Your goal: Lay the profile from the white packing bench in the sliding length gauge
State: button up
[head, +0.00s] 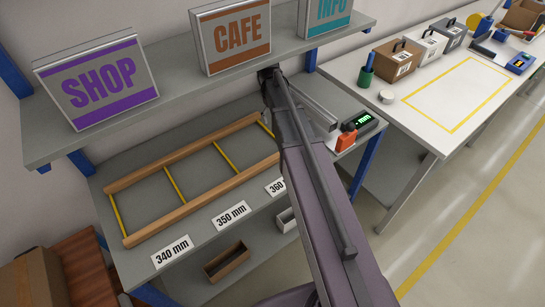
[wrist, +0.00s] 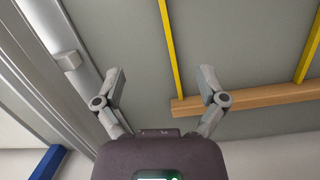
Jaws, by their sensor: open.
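The sliding length gauge (head: 346,138) lies on the right part of the grey bench, with an orange slider and a display reading dashes and "mm". A pale metal bar (head: 312,103) runs along it, partly behind my arm. In the wrist view a long metal strip with a small grey block (wrist: 66,61) passes left of my gripper. I cannot tell whether this metal is only the gauge or includes the profile. No profile shows on the white packing bench (head: 425,128). My gripper (wrist: 160,75) is open, with nothing between its fingers; my arm hides it in the head view.
A wooden rack (head: 195,208) with yellow dividers lies left of my arm, behind length labels. A shelf (head: 165,90) with SHOP, CAFE and INFO signs overhangs the bench. Small bins (head: 226,262) sit below. The packing bench's yellow-outlined area is empty; boxes (head: 397,61) stand behind it.

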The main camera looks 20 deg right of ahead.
jog(key=s+a, duration=0.2)
jog(key=s, duration=0.4)
jog(key=s+a+m+t, duration=0.1)
jog(key=s+a, duration=0.1)
jog(key=s, duration=0.4)
jog(key=s+a+t+y, duration=0.1)
jog(key=s+a, duration=0.1)
jog(key=s, duration=0.3)
jog(key=shift+s+f+m, duration=0.15)
jog(key=shift+s+m, duration=0.25)
